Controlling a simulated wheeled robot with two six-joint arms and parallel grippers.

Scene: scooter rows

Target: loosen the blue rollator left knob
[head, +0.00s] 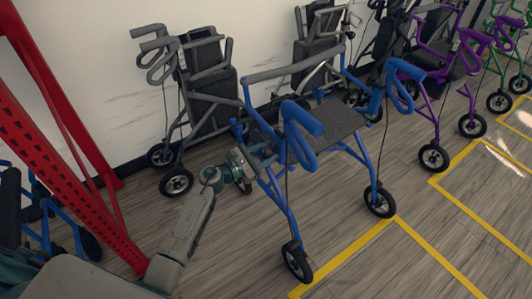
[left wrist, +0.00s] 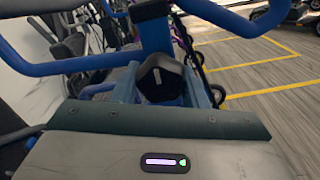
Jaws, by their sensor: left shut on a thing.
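The blue rollator (head: 335,120) stands upright on the wood floor in the middle of the head view, with a dark seat and blue loop handles. My left gripper (head: 262,158) reaches it from the left, at the side of its frame. A dark knob (left wrist: 160,80) with a pale mark shows in the left wrist view, close ahead among blue frame tubes. My left gripper is shut on this knob; the fingertips are hard to make out among the tubes. In the head view the knob is hidden by the gripper and frame. My right gripper is not in view.
A grey rollator (head: 212,85) stands behind against the white wall. A purple rollator (head: 435,85) and a green one stand to the right. A red perforated post (head: 70,170) rises at the left near my arm. Yellow lines (head: 350,255) mark open floor at the front right.

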